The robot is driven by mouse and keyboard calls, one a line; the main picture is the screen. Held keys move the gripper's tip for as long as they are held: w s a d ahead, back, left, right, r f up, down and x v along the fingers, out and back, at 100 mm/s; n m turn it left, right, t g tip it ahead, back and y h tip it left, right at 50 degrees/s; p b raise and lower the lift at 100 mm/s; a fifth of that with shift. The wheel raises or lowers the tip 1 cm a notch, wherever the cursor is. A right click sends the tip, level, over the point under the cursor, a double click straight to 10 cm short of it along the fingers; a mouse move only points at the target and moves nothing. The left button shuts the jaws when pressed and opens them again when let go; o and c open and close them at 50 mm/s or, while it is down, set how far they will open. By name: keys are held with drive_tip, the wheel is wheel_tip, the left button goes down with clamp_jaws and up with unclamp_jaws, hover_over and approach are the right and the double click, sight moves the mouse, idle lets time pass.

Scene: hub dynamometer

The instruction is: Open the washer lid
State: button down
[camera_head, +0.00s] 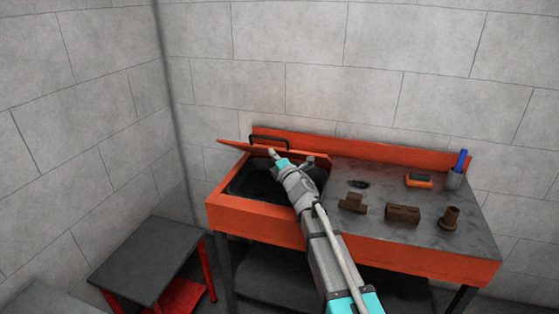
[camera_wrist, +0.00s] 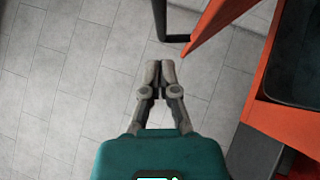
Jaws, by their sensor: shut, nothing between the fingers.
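The washer (camera_head: 262,217) is an orange bench with a dark basin (camera_head: 245,185) sunk in its left part. Its orange lid (camera_head: 232,147) is raised above the basin, tilted and seen nearly edge-on at the back. A black bar handle (camera_head: 268,139) stands on the lid. My gripper (camera_head: 272,152) is over the basin, close to the lid and just below the handle. In the wrist view, my gripper (camera_wrist: 160,68) is shut and empty. There the handle (camera_wrist: 162,22) and lid edge (camera_wrist: 215,30) lie beyond and right of the fingertips. I cannot tell whether they touch.
On the bench's grey right top (camera_head: 385,172) lie several brown metal parts, such as a block (camera_head: 402,214), and an orange-black box (camera_head: 419,180). A cup with a blue-handled tool (camera_head: 456,172) stands at the back right. A dark-topped stool (camera_head: 147,260) stands left. Block walls close the corner.

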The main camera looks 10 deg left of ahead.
sight(277, 139)
drive_tip(key=shift+w+r+p, duration=0.2)
drive_tip(key=shift+w+r, duration=0.05)
drive_tip(key=shift+w, duration=0.45)
drive_tip(key=shift+w+r+p, duration=0.2)
drive_tip(key=shift+w+r, duration=0.05)
drive_tip(key=shift+w, duration=0.45)
drive_tip(key=shift+w+r+p, duration=0.2)
drive_tip(key=shift+w+r, duration=0.05)
drive_tip(key=shift+w, duration=0.45)
drive_tip(key=shift+w+r, duration=0.1)
drive_tip(key=shift+r, duration=0.05)
drive_tip(key=shift+w+r+p, duration=0.45)
drive_tip(key=shift+r+p, duration=0.2)
drive_tip(key=shift+p, duration=0.15)
drive_tip(key=w+d+r+p, duration=0.1)
drive_tip(key=w+r+p, duration=0.6)
drive_tip(key=w, duration=0.5)
drive_tip(key=w+d+r+p, duration=0.1)
drive_tip(key=w+r+p, duration=0.7)
drive_tip(key=w, duration=0.4)
drive_tip(key=shift+w, duration=0.3)
drive_tip(key=shift+s, duration=0.15)
